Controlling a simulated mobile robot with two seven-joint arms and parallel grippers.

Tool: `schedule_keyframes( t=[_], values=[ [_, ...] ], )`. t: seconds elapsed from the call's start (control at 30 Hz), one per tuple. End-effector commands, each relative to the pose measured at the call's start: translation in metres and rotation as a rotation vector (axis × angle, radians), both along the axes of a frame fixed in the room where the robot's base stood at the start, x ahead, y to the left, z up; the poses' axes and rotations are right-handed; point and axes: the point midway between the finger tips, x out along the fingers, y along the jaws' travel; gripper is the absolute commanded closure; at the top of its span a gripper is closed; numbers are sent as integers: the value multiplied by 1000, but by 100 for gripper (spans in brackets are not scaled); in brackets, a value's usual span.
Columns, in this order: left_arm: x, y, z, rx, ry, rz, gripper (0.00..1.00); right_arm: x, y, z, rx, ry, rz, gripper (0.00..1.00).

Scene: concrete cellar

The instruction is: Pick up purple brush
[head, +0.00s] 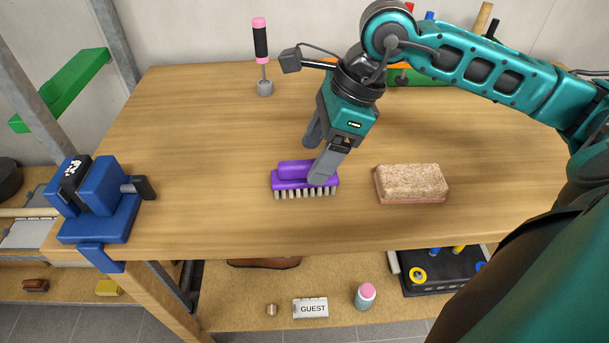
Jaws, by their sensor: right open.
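The purple brush (290,183) lies on the wooden workbench (200,130), near its front edge, with its pale bristles facing the front. My right gripper (316,160) is over the brush, pointing down. Its jaws are open. The near finger overlaps the right part of the brush in the picture, and the far finger is behind the brush. I cannot tell whether either finger touches it. The left gripper is not in view.
A tan sponge-like block (411,182) lies right of the brush. A blue vise (100,200) is clamped at the left corner. A pink-and-black screwdriver (261,45) stands in a holder at the back. The bench between is clear.

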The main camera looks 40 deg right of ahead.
Motion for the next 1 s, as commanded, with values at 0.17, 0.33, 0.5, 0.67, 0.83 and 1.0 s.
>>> schedule_keyframes(
  t=[0.17, 0.33, 0.5, 0.67, 0.83, 1.0],
  values=[
    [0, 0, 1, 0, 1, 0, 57, 3, 4, -13, 3, 3, 1, 28],
    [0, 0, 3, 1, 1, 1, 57, 9, 12, -38, 4, 5, 1, 28],
    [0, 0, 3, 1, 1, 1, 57, 12, 17, -52, 3, 1, 1, 28],
    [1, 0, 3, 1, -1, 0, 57, 13, 17, -53, 1, 0, 0, 28],
    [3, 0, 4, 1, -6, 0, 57, 13, 17, -53, 1, 0, 0, 36],
    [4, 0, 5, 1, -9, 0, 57, 13, 17, -53, 1, 0, 0, 53]
  ],
)
